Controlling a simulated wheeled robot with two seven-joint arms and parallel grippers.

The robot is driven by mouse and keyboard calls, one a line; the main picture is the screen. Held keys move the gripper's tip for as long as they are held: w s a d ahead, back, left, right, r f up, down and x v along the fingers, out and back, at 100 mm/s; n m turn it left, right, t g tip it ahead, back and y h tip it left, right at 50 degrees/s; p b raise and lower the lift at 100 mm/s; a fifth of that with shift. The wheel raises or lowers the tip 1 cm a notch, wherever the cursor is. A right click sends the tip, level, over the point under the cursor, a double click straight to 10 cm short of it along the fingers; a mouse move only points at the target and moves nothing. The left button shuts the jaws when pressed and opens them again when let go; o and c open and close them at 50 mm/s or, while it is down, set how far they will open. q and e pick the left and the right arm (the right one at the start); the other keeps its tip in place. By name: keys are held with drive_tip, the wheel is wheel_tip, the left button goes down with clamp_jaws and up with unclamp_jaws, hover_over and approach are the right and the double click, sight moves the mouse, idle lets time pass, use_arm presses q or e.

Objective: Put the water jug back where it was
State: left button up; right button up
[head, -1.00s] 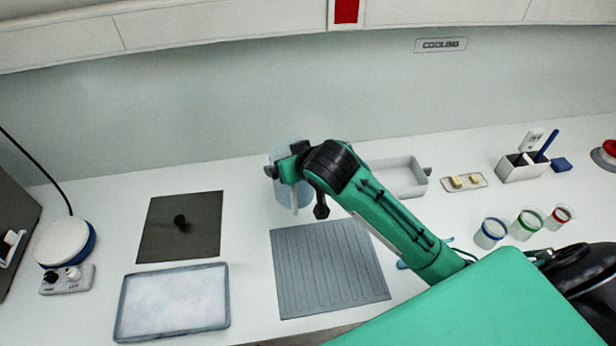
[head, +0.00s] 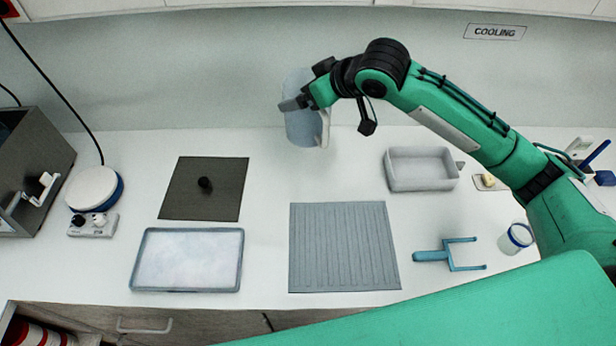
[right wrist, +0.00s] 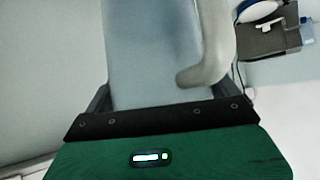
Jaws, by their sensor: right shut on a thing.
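The water jug (head: 303,125) is a translucent pale blue vessel with a whitish handle. In the head view it is near the back wall, above and behind the ribbed grey mat, roughly upright. Whether its base touches the counter is unclear. My right gripper (head: 302,99) is shut on the jug's upper body. In the right wrist view the jug (right wrist: 150,55) fills the space between the fingers, with its handle (right wrist: 214,45) to the right. My left gripper is not in view.
The ribbed mat (head: 344,248) is bare. A dark mat (head: 180,200) with a black knob, a shallow tray (head: 186,288) and a hotplate (head: 95,188) lie left. Counter behind the ribbed mat is clear.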

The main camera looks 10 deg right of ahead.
wheel_tip(320, 180, down, 20)
drive_tip(key=p, duration=0.4)
drive_tip(key=shift+r+p, duration=0.2)
drive_tip(key=shift+p, duration=0.2)
drive_tip(key=shift+f, duration=0.1)
drive_tip(key=o, duration=1.7)
drive_tip(key=shift+f, duration=0.1)
drive_tip(key=shift+o, duration=0.2)
drive_tip(key=b+v, duration=0.3)
drive_tip(key=v, duration=0.9)
